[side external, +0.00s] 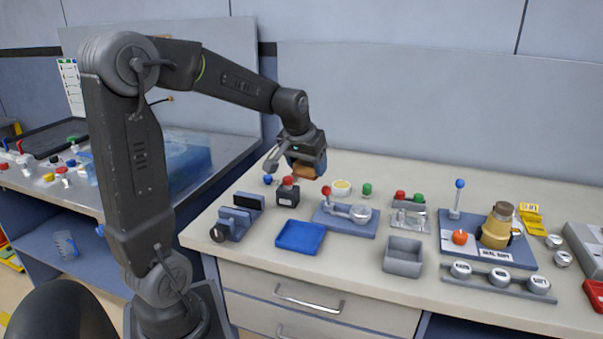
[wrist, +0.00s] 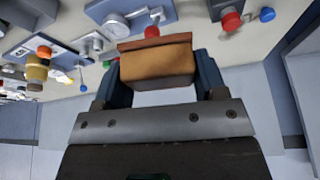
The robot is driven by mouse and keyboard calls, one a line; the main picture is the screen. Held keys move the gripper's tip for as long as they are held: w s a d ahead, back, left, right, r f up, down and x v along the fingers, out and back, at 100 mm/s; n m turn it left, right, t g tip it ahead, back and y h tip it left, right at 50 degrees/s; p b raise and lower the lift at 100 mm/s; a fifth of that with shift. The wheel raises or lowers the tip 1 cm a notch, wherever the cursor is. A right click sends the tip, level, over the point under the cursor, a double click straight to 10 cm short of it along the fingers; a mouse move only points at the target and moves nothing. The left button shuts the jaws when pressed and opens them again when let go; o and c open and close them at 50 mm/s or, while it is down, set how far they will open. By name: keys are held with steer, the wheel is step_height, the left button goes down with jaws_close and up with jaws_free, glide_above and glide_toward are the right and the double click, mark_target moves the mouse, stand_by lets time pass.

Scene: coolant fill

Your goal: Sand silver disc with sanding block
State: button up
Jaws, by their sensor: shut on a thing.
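My gripper (side external: 306,168) is shut on the sanding block (side external: 304,172), an orange-brown block with a darker brown top. The block also shows between the two fingers in the wrist view (wrist: 156,64). My gripper holds it in the air above the back of the bench. The silver disc (side external: 361,213) lies on a blue-grey plate (side external: 337,222), in front and to the right of the block and well apart from it. A lever with a red knob (side external: 326,191) stands at the plate's left. In the wrist view the disc (wrist: 117,26) shows just beyond the block.
A dark box with a red button (side external: 288,192) stands below my gripper. A blue tray (side external: 300,237), a grey bin (side external: 403,258) and a blue-grey vise-like fixture (side external: 238,215) stand near the front. A blue board with an amber bottle (side external: 497,226) is at the right.

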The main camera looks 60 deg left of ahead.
steer(key=w+m+t+h, duration=0.1)
steer(key=w+m+h, duration=0.15)
steer(key=m, duration=0.35)
steer(key=m+g+h, duration=0.3)
steer(key=m+g, duration=0.5)
steer(key=m, duration=1.9)
glide_above(366, 208)
steer(key=s+d, duration=0.3)
steer(key=shift+h, duration=0.25)
steer(key=shift+s+d+f, duration=0.1)
steer(key=shift+f, duration=2.95)
steer(key=shift+s+d+f, duration=0.1)
steer(key=shift+f, duration=2.95)
steer(key=shift+w+a+f+t, duration=0.3)
steer(key=shift+w+a+f, duration=0.3)
steer(key=shift+w+a, duration=0.1)
steer(key=shift+w+a+r, duration=0.1)
steer(key=shift+w+a, duration=1.4)
steer(key=shift+a, duration=0.05)
steer(key=shift+s+d, duration=2.15)
steer(key=shift+d, duration=0.05)
step_height(366, 208, up, 8)
steer(key=shift+f, duration=0.2)
